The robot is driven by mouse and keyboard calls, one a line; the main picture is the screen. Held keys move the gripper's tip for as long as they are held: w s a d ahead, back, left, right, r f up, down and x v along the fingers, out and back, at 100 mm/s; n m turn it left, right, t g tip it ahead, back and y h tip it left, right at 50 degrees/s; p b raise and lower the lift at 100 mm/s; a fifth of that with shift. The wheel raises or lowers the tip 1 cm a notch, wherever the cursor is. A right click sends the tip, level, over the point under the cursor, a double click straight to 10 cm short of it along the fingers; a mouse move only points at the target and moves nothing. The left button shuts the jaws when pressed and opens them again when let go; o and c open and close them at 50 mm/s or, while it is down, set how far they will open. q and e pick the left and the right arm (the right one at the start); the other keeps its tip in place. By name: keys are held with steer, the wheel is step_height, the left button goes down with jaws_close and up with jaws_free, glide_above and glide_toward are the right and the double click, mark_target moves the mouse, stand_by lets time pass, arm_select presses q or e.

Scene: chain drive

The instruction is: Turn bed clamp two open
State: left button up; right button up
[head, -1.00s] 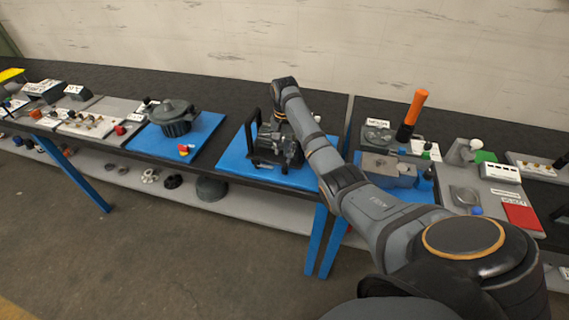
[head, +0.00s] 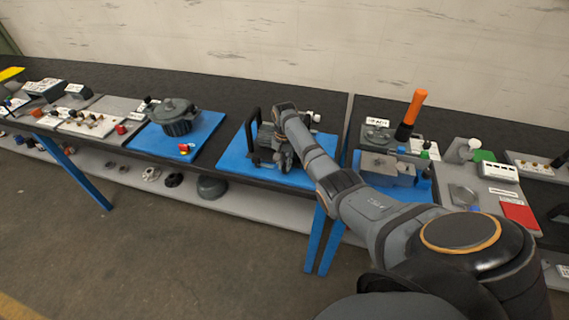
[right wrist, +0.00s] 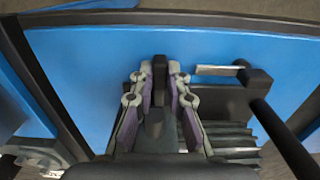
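My right gripper (head: 284,160) is over the middle blue bench plate (head: 234,158), at the dark machine bed (head: 265,140). In the right wrist view its two fingers (right wrist: 160,75) stand apart, one on each side of a dark upright piece (right wrist: 160,70), which looks like a bed clamp handle. I cannot read a number on it. Narrow gaps seem to show between it and the pads, so the gripper looks open around it. The ribbed dark bed (right wrist: 225,135) lies beside the fingers. My left gripper is not in view.
A black bar handle (head: 252,130) rises at the bed's left; its bar also crosses the right wrist view (right wrist: 280,135). A dark round housing (head: 175,118) stands to the left. An orange-topped lever (head: 414,110) stands to the right.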

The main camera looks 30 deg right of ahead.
jaws_close()
steer(key=m+p, duration=0.2)
steer(key=shift+r+m, duration=0.15)
steer(key=shift+m, duration=0.15)
steer(key=m+p, duration=0.2)
steer(key=m, duration=0.2)
steer(key=shift+w+m, duration=0.15)
steer(key=shift+m, duration=0.15)
steer(key=m+p, duration=0.1)
steer(key=m, duration=0.4)
steer(key=shift+w, duration=0.15)
steer(key=m, duration=0.5)
steer(key=shift+m+p, duration=0.3)
steer(key=shift+p, duration=0.1)
steer(key=o, duration=0.8)
jaws_free()
steer(key=shift+w, duration=0.1)
steer(key=shift+c, duration=0.2)
